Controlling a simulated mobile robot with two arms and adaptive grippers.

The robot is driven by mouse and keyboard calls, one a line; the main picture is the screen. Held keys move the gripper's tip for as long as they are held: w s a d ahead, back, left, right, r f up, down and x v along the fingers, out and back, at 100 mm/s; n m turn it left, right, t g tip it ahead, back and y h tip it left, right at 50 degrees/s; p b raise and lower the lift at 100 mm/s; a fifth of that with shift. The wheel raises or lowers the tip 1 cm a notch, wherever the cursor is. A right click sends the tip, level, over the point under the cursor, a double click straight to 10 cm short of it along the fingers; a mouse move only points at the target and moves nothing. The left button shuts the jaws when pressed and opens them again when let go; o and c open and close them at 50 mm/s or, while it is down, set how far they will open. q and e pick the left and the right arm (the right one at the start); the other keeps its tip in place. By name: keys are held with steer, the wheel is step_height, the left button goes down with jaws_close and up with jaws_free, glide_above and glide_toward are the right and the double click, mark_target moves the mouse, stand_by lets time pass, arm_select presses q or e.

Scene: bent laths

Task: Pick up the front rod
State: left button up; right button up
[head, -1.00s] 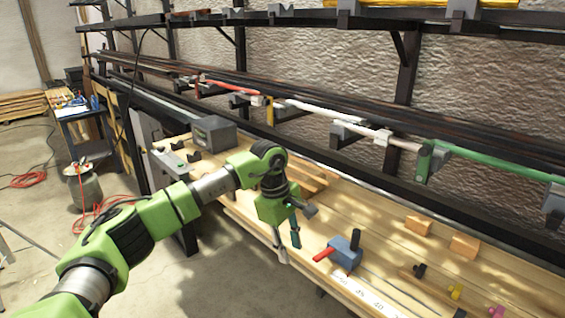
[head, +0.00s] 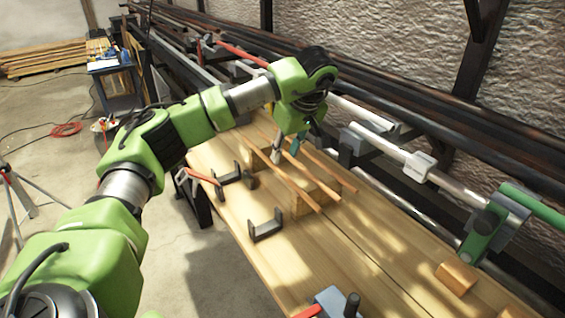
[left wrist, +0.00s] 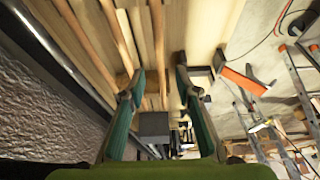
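Thin orange-brown rods lie side by side across wooden blocks on the workbench. The front rod (head: 300,192) is the one nearer the bench's front edge; another rod (head: 337,177) lies behind it. My left gripper (head: 287,152) points down over the far part of the rods, its fingers apart. In the left wrist view the two teal fingers (left wrist: 157,85) are spread and hold nothing. A thin rod (left wrist: 157,42), seemingly the front one, runs through the gap between them. Whether the fingers reach down to its level I cannot tell. My right gripper is out of view.
Dark U-shaped brackets (head: 265,226) stand on the workbench (head: 262,262) in front of the rods. A rack with long dark bars (head: 415,122) runs along the wall behind. A blue tool (head: 335,302) and a wooden block (head: 456,278) are nearer; bare bench lies between.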

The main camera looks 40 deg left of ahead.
mark_target(280, 170)
arm_select(q)
steer(key=shift+p+x, duration=0.3)
steer(key=shift+x, duration=0.6)
steer(key=p+x, duration=0.1)
steer(key=x, duration=0.3)
steer(key=shift+d+f, duration=0.15)
steer(key=shift+f, duration=0.35)
jaws_close()
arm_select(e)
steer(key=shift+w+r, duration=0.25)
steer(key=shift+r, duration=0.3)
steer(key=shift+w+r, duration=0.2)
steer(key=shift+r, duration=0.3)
